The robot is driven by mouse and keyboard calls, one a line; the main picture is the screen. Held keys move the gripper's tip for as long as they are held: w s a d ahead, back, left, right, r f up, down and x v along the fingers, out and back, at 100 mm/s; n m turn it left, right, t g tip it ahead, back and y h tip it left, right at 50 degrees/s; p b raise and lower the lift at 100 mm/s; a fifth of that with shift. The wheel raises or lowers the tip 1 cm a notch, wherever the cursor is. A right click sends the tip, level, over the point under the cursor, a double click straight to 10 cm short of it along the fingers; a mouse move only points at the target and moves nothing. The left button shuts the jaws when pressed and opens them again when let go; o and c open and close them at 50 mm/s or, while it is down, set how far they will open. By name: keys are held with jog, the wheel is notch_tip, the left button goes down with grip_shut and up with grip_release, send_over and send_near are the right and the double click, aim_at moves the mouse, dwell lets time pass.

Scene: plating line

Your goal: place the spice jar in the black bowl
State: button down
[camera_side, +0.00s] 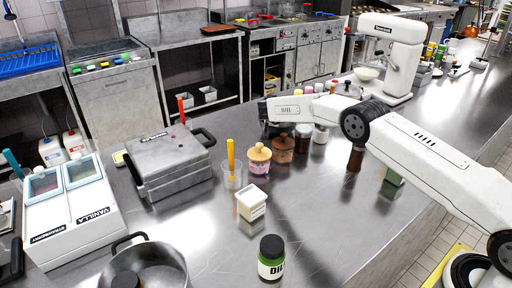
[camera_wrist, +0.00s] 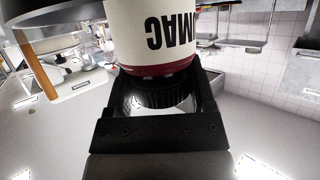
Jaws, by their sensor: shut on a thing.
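In the side view my gripper (camera_side: 268,124) is at the back of the counter, by the row of jars. The held jar cannot be made out there. I cannot identify a black bowl for certain. A dark grey rounded shape (camera_wrist: 55,14) is cut off at the wrist view's top left.
On the steel counter stand a dill jar (camera_side: 271,260), a white tub (camera_side: 251,205), lidded crocks (camera_side: 258,162) and a grey press (camera_side: 170,160). A pot (camera_side: 160,265) is at front left. A mixer (camera_side: 390,60) stands behind my arm.

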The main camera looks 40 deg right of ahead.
jog(key=shift+f, duration=0.5)
dwell(0.3)
grip_release()
jog(key=shift+r, duration=0.1)
jog(key=shift+r, duration=0.45)
jog(key=shift+a+r, duration=0.1)
jog(key=v, duration=0.7)
jog(key=shift+s+a, duration=0.1)
jog(key=shift+s, duration=0.05)
dwell(0.6)
